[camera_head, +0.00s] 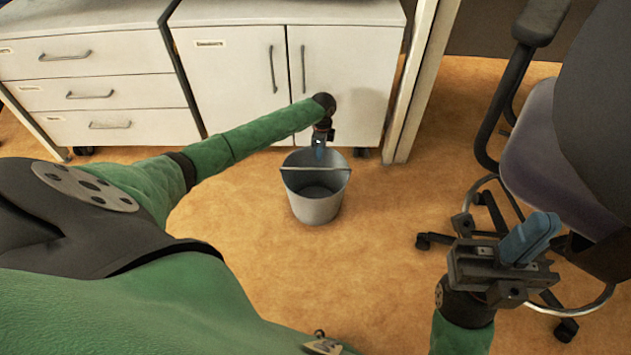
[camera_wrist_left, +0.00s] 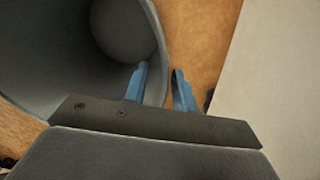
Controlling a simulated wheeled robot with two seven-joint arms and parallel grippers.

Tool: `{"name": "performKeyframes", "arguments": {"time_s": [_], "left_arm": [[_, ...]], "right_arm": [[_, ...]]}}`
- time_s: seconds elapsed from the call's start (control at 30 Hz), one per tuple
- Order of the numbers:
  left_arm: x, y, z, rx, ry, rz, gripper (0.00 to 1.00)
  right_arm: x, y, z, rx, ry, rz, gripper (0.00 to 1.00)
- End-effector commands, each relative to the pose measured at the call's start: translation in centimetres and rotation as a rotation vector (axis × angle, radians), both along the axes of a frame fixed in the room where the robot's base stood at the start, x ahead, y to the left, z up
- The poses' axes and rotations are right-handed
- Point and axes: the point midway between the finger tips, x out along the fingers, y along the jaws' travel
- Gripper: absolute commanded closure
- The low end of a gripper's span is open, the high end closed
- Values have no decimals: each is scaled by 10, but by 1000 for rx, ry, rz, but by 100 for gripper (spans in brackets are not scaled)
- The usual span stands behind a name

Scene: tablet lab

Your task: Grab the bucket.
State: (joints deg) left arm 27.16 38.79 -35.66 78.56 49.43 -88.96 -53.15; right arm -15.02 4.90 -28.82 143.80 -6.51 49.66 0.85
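A grey metal bucket (camera_head: 316,206) stands upright on the floor in front of the white cabinet, with a thin handle across its top. My left gripper (camera_head: 319,155) is at the bucket's far rim, pointing down. In the left wrist view the bucket (camera_wrist_left: 45,65) fills the upper left. There my left gripper (camera_wrist_left: 160,77) is open, with one blue finger inside the bucket and the other outside its wall. A gap shows between the outer finger and the wall. My right gripper (camera_head: 530,238) is at the right, away from the bucket; its finger gap is not clear.
White cabinets (camera_head: 235,75) with doors and drawers (camera_head: 90,90) stand right behind the bucket. An office chair (camera_head: 560,150) with a wheeled base is at the right, close to my right gripper. The orange-brown floor (camera_head: 390,240) between bucket and chair is clear.

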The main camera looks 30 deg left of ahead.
Motion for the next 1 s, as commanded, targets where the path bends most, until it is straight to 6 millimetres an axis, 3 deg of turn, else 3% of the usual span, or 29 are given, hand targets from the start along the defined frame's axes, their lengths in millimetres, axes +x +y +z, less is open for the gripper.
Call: {"name": "performKeyframes", "arguments": {"time_s": [0.13, 0.3, 1.0], "left_arm": [[0, 0, 1, 0, 0, 0, 72], [0, 0, 1, 0, 0, 0, 100], [0, 0, 1, 1, 0, 0, 100]], "right_arm": [[0, 0, 1, -1, 0, 0, 100], [0, 0, 1, -1, 0, 0, 100], [0, 0, 2, 2, -4, 0, 100]]}}
